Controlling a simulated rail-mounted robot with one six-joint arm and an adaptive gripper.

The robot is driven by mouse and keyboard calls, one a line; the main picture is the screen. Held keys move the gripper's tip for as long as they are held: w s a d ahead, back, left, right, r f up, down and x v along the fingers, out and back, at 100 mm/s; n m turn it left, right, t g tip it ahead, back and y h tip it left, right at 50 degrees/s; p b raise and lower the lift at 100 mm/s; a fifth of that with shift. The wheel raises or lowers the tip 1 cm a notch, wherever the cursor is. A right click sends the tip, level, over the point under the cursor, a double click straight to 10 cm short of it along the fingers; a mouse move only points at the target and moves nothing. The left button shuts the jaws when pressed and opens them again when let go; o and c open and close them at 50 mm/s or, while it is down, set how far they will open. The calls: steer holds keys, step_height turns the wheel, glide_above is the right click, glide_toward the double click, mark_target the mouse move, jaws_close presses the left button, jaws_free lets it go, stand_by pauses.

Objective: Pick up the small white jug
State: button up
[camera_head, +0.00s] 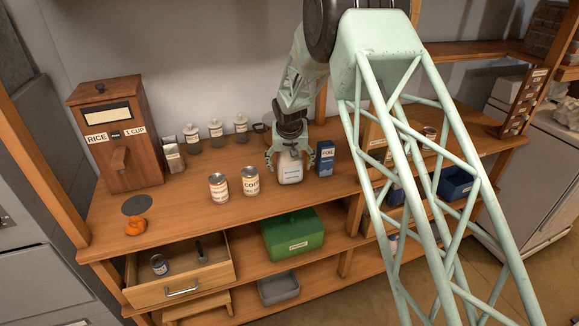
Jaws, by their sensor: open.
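The small white jug (290,172) stands upright on the wooden counter, with a label on its front. My gripper (286,160) is open and points down right at the jug. One finger shows at the jug's left and the other near its upper right. The jug's top is hidden behind the gripper, and I cannot tell whether the fingers touch it.
Two labelled cans (250,182) stand just left of the jug, and a dark blue box (325,158) stands close on its right. Glass jars (216,133) line the back. A rice dispenser (117,135) is far left. An open drawer (180,270) juts out below.

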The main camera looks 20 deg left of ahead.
mark_target(290, 158)
steer(key=shift+w+f, duration=0.1)
steer(key=shift+f, duration=0.2)
steer(key=shift+c, duration=0.4)
steer(key=c, duration=1.3)
steer(key=shift+o, duration=0.2)
steer(key=shift+r, duration=0.2)
steer(key=shift+r, duration=1.6)
steer(key=s+d+b, duration=0.1)
steer(key=s+d, duration=0.2)
steer(key=s, duration=0.4)
steer(key=s+d+r+b, duration=0.1)
steer(key=s+d, duration=0.3)
steer(key=s, duration=0.3)
steer(key=shift+d+r+b, duration=0.2)
steer(key=shift+r+b, duration=0.05)
steer(key=shift+b, duration=0.1)
